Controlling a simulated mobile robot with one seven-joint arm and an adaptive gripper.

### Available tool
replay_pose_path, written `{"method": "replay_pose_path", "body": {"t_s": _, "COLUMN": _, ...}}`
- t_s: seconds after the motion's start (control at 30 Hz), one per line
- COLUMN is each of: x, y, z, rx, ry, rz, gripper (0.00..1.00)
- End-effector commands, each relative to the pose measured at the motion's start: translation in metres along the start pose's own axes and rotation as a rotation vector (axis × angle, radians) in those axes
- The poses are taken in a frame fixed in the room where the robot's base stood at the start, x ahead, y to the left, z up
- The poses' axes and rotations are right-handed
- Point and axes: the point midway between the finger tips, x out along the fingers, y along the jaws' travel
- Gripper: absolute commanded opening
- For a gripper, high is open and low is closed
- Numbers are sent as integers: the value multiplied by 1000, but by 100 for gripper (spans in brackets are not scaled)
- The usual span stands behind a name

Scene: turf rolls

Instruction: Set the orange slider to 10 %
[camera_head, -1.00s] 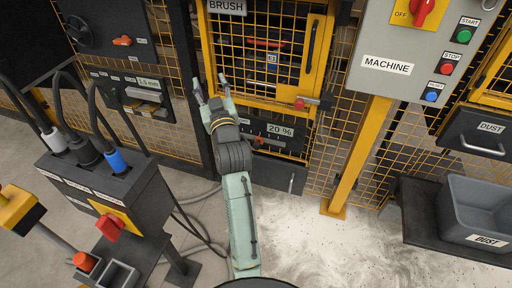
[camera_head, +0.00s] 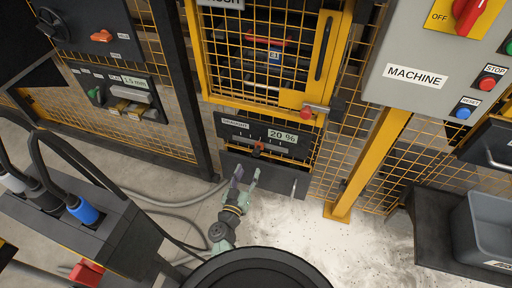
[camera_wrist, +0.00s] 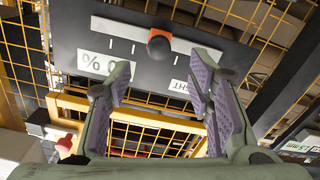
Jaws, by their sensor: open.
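The orange slider (camera_head: 258,149) sits on a dark panel (camera_head: 228,133) under the yellow mesh door, with a "20 %" sign (camera_head: 283,137) to its right. In the wrist view the panel is upside down; the slider (camera_wrist: 182,47) shows orange with a dark round knob, among white tick marks. My gripper (camera_head: 246,174) is open and empty, just below the slider in the head view. One finger partly covers the percent sign.
A dark drawer front (camera_head: 285,180) with a handle lies below the panel. A red-knobbed latch (camera_head: 307,112) is above right. A grey MACHINE box (camera_head: 415,72) on a yellow post stands right. A cable stand (camera_head: 90,215) stands left. The floor is dusty.

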Motion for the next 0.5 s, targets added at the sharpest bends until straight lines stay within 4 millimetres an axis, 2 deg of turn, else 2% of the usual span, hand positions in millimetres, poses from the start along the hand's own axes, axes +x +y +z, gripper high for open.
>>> {"method": "replay_pose_path", "body": {"t_s": 0.3, "x": 60, "y": 1, "z": -3, "rx": -1, "ry": 6, "rz": 2, "gripper": 47}}
{"method": "replay_pose_path", "body": {"t_s": 0.5, "x": 90, "y": 0, "z": -3, "rx": 0, "ry": 5, "rz": 0, "gripper": 47}}
